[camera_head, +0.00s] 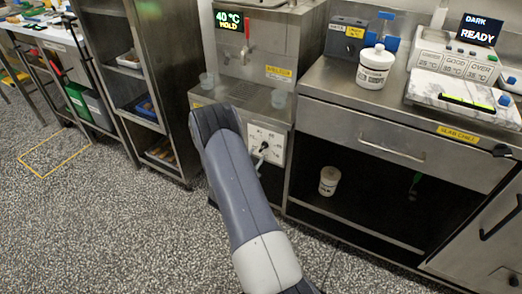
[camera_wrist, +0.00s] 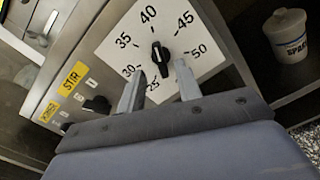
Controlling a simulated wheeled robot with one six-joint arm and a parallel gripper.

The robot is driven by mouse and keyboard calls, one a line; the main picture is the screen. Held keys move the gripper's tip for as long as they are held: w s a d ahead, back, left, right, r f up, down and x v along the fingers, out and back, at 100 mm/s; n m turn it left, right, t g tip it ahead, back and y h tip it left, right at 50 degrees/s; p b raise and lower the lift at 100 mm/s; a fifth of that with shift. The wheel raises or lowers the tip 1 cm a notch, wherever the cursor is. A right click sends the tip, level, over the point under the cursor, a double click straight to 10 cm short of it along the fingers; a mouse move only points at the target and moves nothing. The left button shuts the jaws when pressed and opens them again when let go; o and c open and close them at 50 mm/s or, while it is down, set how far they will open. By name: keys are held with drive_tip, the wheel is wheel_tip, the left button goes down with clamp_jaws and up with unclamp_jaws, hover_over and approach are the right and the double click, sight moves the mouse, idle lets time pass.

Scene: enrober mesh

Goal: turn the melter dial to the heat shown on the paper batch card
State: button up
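The melter dial is a black knob (camera_wrist: 160,58) on a white plate (camera_wrist: 125,42) marked 25 to 50, seen in the wrist view. Its white mark appears to point towards 40. In the head view the plate (camera_head: 256,133) is partly hidden behind my arm. The melter display (camera_head: 228,20) reads 40 °C HOLD. My gripper (camera_wrist: 160,85) is open and empty, its two fingers apart below the knob in the picture, not gripping it. In the head view the fingers are hidden by my arm. I cannot make out the batch card in either view.
A smaller black knob (camera_wrist: 97,104) sits beside a yellow STIR label (camera_wrist: 73,77). A white lidded pot (camera_wrist: 287,37) stands on the shelf at right. Another white jar (camera_head: 375,67) stands on the counter.

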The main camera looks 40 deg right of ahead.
sight(262, 148)
drive_tip(key=x, duration=0.4)
drive_tip(key=shift+w+d, duration=0.1)
drive_tip(key=shift+d, duration=0.3)
clamp_jaws()
